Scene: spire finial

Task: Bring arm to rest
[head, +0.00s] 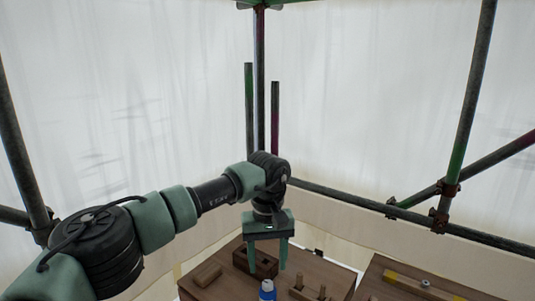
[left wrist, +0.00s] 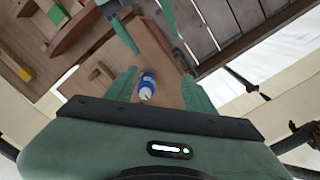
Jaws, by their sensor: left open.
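My left arm comes in from the left in the head view, and its gripper (head: 267,262) points down above the wooden work surface (head: 225,287). The gripper is open, with its two green fingers apart and nothing between the tips that I can make out. A blue bottle with a white top (head: 267,290) stands just below the fingers in the head view. In the left wrist view the bottle (left wrist: 147,88) appears between the fingers of the gripper (left wrist: 160,85), further off on the wood. My right gripper is not in the head view.
A dark wooden block with holes (head: 255,262) and a wood piece with pegs (head: 310,291) are near the bottle. A second bench with a yellow-edged tool (head: 415,285) is at right. Scaffold poles (head: 470,90) and white sheeting (head: 370,80) enclose the place.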

